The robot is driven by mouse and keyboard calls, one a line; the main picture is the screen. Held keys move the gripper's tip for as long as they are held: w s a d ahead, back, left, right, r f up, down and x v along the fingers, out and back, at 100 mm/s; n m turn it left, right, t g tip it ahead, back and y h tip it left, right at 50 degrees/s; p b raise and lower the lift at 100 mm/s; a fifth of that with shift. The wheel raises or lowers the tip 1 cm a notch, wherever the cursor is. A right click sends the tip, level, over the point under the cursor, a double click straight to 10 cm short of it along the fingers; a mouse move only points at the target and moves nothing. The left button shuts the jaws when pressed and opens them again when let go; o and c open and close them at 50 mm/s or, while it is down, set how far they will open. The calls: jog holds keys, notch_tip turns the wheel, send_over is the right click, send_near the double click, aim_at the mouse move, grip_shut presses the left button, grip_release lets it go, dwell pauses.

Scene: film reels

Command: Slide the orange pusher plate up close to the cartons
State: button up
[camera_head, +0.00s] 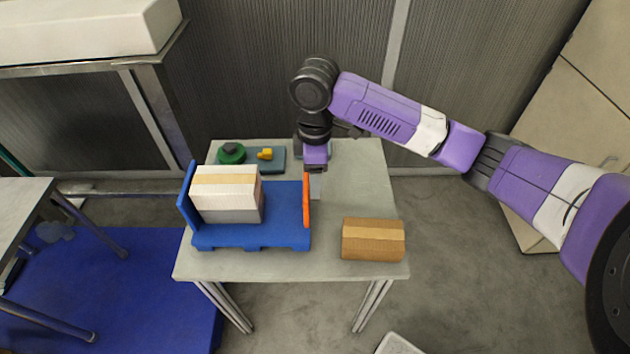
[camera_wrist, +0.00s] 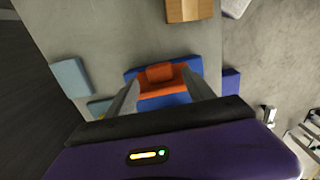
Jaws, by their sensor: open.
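The orange pusher plate (camera_head: 306,202) stands upright at the right end of a blue tray (camera_head: 283,213). The white carton load (camera_head: 228,208), with a tan band on top, sits at the tray's left end against its upright blue wall. Bare blue floor lies between load and plate.
A brown carton (camera_head: 373,240) lies on the grey table (camera_head: 345,275) at front right. Behind the tray, a teal board (camera_head: 278,165) lies near a green roll (camera_head: 231,153) and a small yellow piece (camera_head: 265,154). The table's right back area is clear.

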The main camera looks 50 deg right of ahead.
jog(key=shift+f, duration=1.35)
grip_shut()
